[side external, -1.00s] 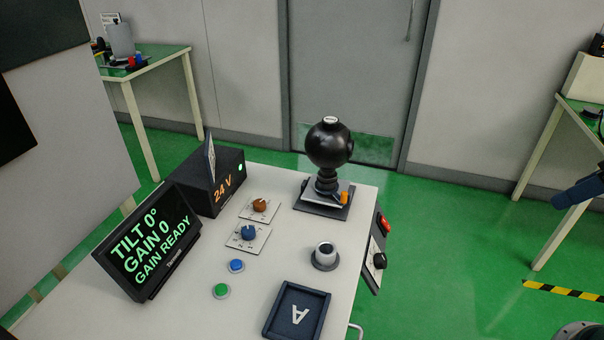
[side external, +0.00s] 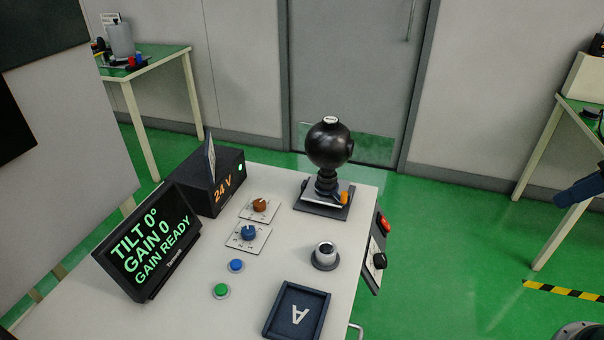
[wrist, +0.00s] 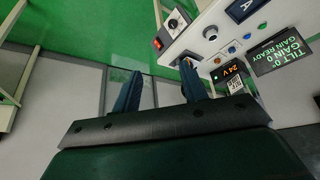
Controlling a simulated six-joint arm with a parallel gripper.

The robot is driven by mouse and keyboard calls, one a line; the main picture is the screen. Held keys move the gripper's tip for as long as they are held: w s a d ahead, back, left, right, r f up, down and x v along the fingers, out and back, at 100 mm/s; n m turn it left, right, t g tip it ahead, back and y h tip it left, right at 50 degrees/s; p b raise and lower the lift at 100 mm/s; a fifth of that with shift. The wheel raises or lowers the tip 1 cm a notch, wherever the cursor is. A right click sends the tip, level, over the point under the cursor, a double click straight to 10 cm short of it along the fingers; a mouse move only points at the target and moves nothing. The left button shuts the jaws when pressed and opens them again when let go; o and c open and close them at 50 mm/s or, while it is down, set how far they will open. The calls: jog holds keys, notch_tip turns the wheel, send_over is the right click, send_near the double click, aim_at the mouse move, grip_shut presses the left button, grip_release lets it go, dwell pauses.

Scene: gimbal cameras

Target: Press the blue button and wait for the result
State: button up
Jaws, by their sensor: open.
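The blue button (side external: 236,266) sits on the white table, between the blue knob and the green button. It also shows small in the wrist view (wrist: 247,36). The dark display (side external: 150,243) at the table's left reads "TILT 0°", "GAIN 0" and "GAIN READY" in green. The black ball-shaped gimbal camera (side external: 327,143) stands on a base at the back. My gripper (wrist: 162,78) is open and empty, its two blue fingers apart. It is away from the button, which lies up and to the right of the fingers in the wrist view.
A green button (side external: 221,291), a blue knob (side external: 249,232) and an orange knob (side external: 260,206) flank the blue button. A "24 V" box (side external: 214,187), a round grey-topped piece (side external: 325,256) and an "A" tray (side external: 297,312) stand nearby. A red-switch panel (side external: 378,250) hangs at the table's right edge.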

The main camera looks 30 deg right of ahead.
grip_shut()
dwell(1.4)
